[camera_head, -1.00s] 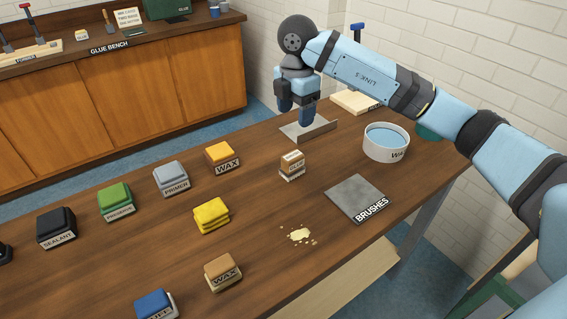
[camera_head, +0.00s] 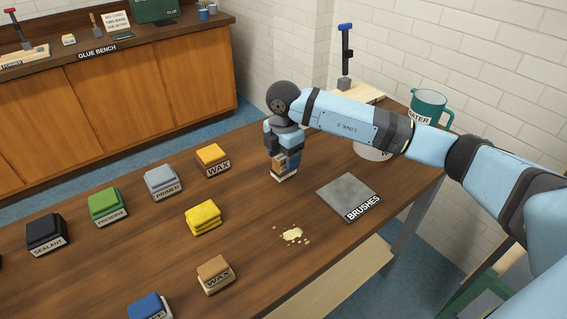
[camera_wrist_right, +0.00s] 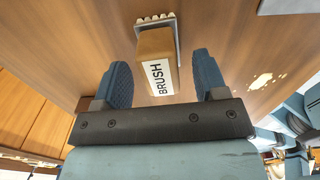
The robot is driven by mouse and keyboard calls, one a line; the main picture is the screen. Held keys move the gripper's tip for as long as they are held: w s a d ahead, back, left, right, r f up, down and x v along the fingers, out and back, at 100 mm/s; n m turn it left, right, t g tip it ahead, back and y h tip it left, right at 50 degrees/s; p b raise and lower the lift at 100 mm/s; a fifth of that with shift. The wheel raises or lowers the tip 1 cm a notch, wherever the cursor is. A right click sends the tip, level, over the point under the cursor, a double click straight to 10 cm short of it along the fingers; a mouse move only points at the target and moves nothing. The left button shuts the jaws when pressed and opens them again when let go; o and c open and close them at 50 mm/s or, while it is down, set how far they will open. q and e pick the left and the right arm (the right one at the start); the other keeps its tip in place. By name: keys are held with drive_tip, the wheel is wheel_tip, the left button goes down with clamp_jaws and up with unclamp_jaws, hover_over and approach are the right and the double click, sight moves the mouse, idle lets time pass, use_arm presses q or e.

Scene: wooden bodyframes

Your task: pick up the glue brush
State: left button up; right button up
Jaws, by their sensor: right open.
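The glue brush (camera_head: 282,175) is a small wood-toned block with a light label, standing on the wooden table, partly hidden by my right gripper (camera_head: 284,160). In the right wrist view the brush (camera_wrist_right: 153,48) shows the word BRUSH on its label and a grey band with pale bristles at its far end. My right gripper (camera_wrist_right: 161,80) is open, with one blue finger on each side of the brush and a gap visible on both sides. I cannot tell how far down the fingers reach. My left gripper is not in view.
A grey BRUSHES mat (camera_head: 347,194) lies right of the brush. Pale crumbs (camera_head: 291,235) lie in front. A white bowl (camera_head: 372,151) is partly behind my arm, a teal WATER jug (camera_head: 428,107) beyond.

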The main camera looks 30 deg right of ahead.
sight(284, 156)
drive_tip(key=shift+f, duration=0.15)
drive_tip(key=shift+c, duration=0.5)
drive_tip(key=c, duration=0.9)
drive_tip(key=shift+r, duration=10.05)
